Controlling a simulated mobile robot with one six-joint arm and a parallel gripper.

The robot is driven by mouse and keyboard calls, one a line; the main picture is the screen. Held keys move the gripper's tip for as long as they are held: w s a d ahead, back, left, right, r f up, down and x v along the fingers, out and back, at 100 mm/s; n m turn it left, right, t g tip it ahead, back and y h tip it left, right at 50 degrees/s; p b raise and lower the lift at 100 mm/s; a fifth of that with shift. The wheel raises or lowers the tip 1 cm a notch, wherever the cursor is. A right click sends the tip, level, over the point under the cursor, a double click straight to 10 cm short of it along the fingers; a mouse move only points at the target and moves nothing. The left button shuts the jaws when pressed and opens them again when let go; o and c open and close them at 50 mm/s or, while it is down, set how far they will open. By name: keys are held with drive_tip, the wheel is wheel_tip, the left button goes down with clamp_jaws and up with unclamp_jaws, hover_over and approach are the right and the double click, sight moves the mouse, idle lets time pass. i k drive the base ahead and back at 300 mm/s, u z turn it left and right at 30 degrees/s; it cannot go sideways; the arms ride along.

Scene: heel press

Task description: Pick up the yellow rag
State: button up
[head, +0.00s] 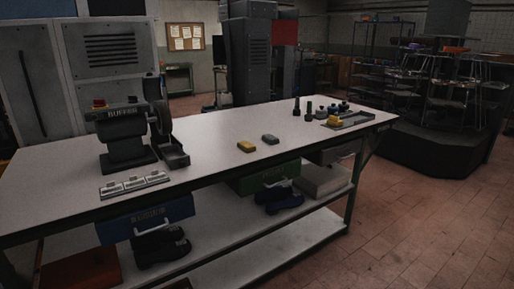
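A small yellow folded-looking piece (246,146) lies near the middle of the white-topped workbench (215,165), close to its front edge. A similar grey piece (270,139) lies just right of it, apart from it. Another small yellow item (333,121) is at the left end of a grey tray (353,119) on the right of the bench. Both yellow things are too small to tell surely which is the rag. My gripper is not in view.
A buffer machine (124,134) stands on the bench's left, with a metal plate (134,184) in front. Several dark bottles (309,112) stand near the tray. Drawers and shoes (284,201) are below. Floor (430,235) at right is clear.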

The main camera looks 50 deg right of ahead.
sight(246, 146)
drive_tip(key=z, duration=4.4)
drive_tip(key=i, duration=0.1)
drive_tip(key=u, duration=2.9)
drive_tip(key=k, duration=0.95)
drive_tip(key=u, duration=0.15)
drive_tip(key=i, duration=0.7)
drive_tip(key=z, duration=0.05)
